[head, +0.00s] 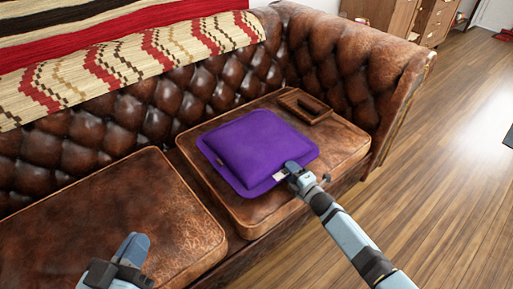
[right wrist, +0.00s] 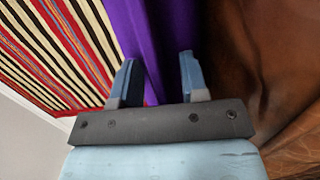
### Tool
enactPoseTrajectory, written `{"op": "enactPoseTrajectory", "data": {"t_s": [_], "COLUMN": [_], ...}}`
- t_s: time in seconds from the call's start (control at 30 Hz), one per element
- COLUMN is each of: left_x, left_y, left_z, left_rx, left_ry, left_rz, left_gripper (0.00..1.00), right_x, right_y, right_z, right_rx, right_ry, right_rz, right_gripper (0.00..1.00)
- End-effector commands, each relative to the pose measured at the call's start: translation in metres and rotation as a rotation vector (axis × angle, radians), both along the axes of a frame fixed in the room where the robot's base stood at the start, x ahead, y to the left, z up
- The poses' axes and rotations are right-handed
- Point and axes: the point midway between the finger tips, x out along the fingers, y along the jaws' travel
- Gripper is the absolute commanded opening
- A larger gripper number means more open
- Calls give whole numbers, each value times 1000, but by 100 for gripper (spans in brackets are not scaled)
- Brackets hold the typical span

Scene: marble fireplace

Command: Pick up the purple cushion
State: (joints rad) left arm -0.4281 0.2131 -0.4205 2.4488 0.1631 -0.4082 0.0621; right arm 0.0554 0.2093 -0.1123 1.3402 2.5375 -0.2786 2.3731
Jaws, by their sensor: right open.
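The purple cushion (head: 252,148) lies flat on the right seat of the brown leather sofa. My right gripper (head: 286,172) is at the cushion's front right edge. In the right wrist view, my right gripper (right wrist: 158,78) is open, with part of the purple cushion (right wrist: 150,40) between its fingers. The fingers stand apart, and I cannot tell whether either touches the cushion. My left gripper (head: 128,255) is low at the left, over the left seat and away from the cushion. Its fingers overlap in the view, so its opening is unclear.
A small brown wooden tray (head: 303,108) sits behind the cushion, near the sofa's tufted armrest (head: 345,75). A striped blanket (head: 130,62) hangs over the backrest. The left seat cushion (head: 110,225) is bare. Open wooden floor (head: 455,190) lies to the right.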

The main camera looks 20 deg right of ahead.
Motion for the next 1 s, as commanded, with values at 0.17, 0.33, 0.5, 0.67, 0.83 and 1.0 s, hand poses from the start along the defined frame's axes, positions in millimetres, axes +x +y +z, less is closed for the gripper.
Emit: {"op": "enactPoseTrajectory", "data": {"t_s": [0.17,0.33,0.5,0.67,0.83,1.0], "left_x": [0,0,0,0,0,0], "left_y": [0,0,0,0,0,0], "left_z": [1,1,1,1,1,1], "left_rx": [0,0,-1,-1,-1,-2], "left_ry": [-1,-1,-2,-2,-3,-2], "left_rz": [0,0,0,0,1,1], "left_gripper": [0,0,0,0,0,0], "right_x": [0,0,0,0,-1,-1], "right_y": [0,0,0,0,0,0], "right_z": [0,0,0,0,0,0], "right_rx": [0,0,0,0,0,0], "right_ry": [0,0,0,0,0,0], "right_rz": [0,0,0,0,0,0], "right_gripper": [17,0,0,0,0,0]}}
